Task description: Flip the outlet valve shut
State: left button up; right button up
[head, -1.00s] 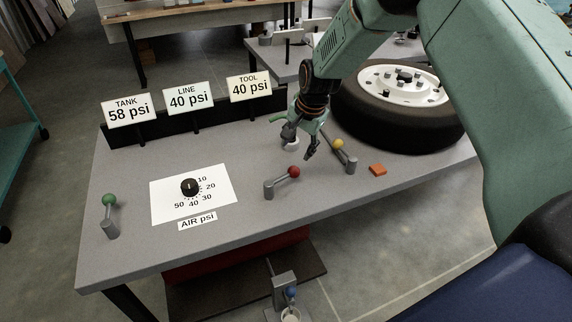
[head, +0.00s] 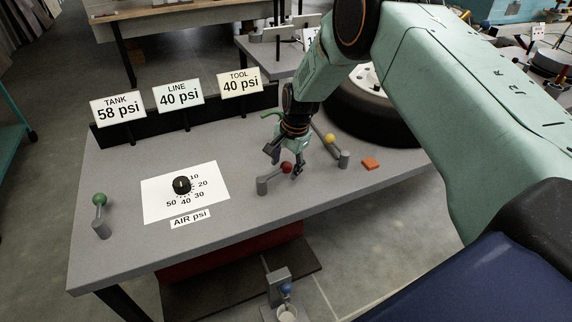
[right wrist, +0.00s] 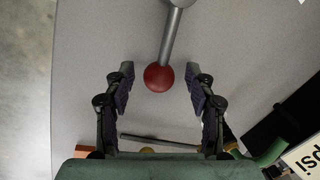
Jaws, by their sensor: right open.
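A valve lever with a red ball knob (head: 286,167) stands on the grey bench, its arm reaching right from a short post (head: 262,186). My right gripper (head: 284,164) is open at the red knob. In the right wrist view the red knob (right wrist: 159,78) sits between the two open fingertips (right wrist: 160,74), with a gap on each side. A yellow-knobbed lever (head: 330,139) stands behind and right, and a green-knobbed lever (head: 100,200) at the left end. No label shows which is the outlet valve. My left gripper is out of view.
Signs read TANK 58 psi (head: 118,109), LINE 40 psi (head: 178,95) and TOOL 40 psi (head: 240,82). A black dial (head: 181,185) sits on a white plate. A blue-knobbed lever (head: 286,288) is below the bench.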

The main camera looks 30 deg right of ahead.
jog(key=shift+d+f, duration=0.2)
jog(key=shift+d, duration=0.1)
jog(key=shift+c, duration=0.7)
jog(key=shift+a+r, duration=0.15)
jog(key=shift+a, duration=0.1)
jog(key=c, duration=0.6)
jog(key=shift+d, duration=0.1)
grip_shut()
